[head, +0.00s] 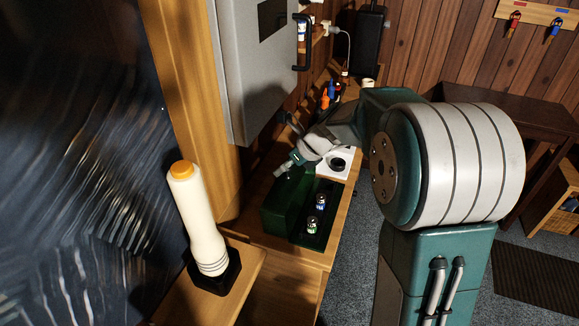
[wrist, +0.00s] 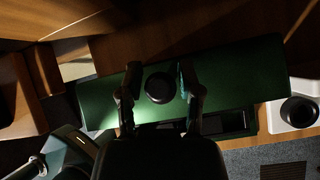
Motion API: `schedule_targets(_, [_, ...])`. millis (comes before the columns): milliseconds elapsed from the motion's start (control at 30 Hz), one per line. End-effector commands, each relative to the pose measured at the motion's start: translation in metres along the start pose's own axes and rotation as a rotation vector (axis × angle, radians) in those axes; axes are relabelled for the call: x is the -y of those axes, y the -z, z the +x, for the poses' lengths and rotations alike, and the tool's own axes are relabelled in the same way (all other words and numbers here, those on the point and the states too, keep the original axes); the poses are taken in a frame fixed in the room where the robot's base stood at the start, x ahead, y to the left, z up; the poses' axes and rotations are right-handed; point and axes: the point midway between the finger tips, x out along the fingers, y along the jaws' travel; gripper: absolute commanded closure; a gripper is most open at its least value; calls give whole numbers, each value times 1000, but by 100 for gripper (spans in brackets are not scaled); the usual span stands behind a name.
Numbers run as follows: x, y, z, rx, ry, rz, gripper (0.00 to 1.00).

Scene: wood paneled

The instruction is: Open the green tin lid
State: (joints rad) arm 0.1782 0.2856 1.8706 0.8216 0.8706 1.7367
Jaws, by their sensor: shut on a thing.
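The green tin lid (head: 283,208) is on the left side of the tin in the head view, tilted up from the dark open tray (head: 312,240). Two small jars stand in the tray, one with a blue label (head: 320,203) and one with a green label (head: 313,226). In the wrist view the lid (wrist: 240,72) spans the picture, with a dark round knob (wrist: 160,88) between my fingers (wrist: 159,92). The exact contact is too dark to tell.
The tin stands on a wooden counter (head: 300,252). A grey cabinet with a black handle (head: 304,42) hangs close above on the left. A white item with a black round top (head: 337,163) lies beyond the tin. A cream pepper-mill-like column (head: 198,220) stands front left.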

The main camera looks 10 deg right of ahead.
Motion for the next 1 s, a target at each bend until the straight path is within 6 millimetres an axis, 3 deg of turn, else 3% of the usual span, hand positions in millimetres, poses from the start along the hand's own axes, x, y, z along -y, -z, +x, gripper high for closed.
schedule_targets(467, [-1, 0, 3, -2, -4, 2, 100])
schedule_targets(500, [-1, 0, 3, -2, -4, 2, 41])
schedule_targets(533, [-1, 0, 3, -2, -4, 2, 28])
schedule_targets(567, [-1, 0, 3, -2, -4, 2, 22])
schedule_targets(1000, [0, 0, -2, 0, -1, 0, 22])
